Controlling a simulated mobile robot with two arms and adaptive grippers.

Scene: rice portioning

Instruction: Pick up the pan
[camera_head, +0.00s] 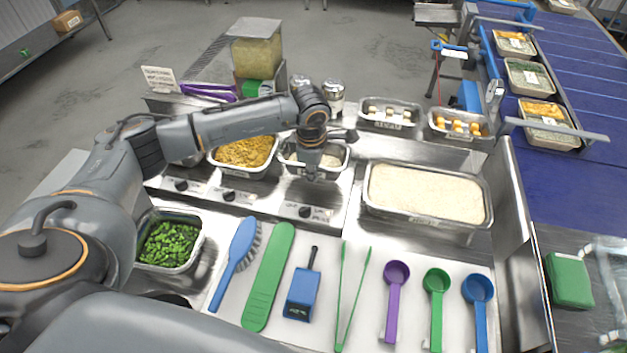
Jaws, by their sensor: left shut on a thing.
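The pan (342,169) is a small metal tray with pale contents, at the rear of the counter in the middle of the head view. My left gripper (317,175) reaches down over it from the left and is shut on the pan. The gripper and wrist cover the pan's middle, so the exact contact of the fingers is hidden. I cannot tell whether the pan is lifted clear of its slot. My right gripper is not in view.
A tray of yellow food (243,168) stands just left of the pan. A large rice tray (487,196) is to the right. Two small trays (390,103) sit behind it. A blue conveyor (562,70) runs along the right.

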